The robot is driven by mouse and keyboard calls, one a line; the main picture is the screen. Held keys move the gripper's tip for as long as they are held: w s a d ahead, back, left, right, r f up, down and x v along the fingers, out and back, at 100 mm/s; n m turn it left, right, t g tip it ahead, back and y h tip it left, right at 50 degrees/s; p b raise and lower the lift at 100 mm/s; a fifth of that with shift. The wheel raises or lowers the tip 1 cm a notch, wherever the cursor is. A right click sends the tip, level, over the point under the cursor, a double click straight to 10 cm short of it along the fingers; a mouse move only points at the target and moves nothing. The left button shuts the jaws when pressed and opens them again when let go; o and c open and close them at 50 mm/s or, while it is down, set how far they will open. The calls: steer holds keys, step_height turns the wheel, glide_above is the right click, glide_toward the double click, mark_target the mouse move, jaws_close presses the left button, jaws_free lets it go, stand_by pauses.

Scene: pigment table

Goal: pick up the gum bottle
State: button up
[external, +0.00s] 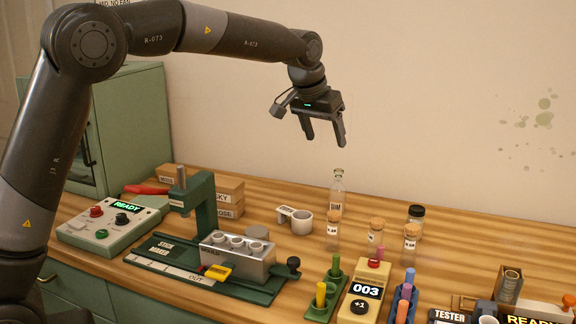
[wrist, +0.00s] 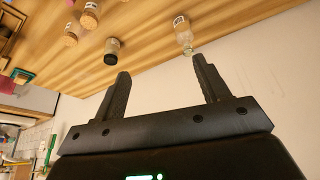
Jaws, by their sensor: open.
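The gum bottle (external: 337,195) is a clear glass bottle with a narrow neck and a white label that seems to read GUM. It stands upright at the back of the wooden table, near the wall. In the wrist view the clear bottle (wrist: 183,38) shows beyond my right-hand finger. My gripper (external: 326,141) is open and empty, in the air above the table and higher than the bottle. Its two fingers (wrist: 161,66) are spread wide in the wrist view, with nothing between them.
Cork-topped jars (external: 333,232) and a black-capped jar (external: 415,222) stand in front and to the right of the bottle. A green press (external: 203,210) stands further left. The wall is close behind.

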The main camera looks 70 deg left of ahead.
steer(key=n, duration=0.1)
glide_toward(337, 175)
steer(key=w+f, duration=0.1)
steer(key=f, duration=0.1)
steer(key=shift+y, duration=0.4)
steer(key=x, duration=1)
steer(key=shift+w+a+f, duration=0.1)
steer(key=shift+f, duration=0.1)
steer(key=c, duration=1.4)
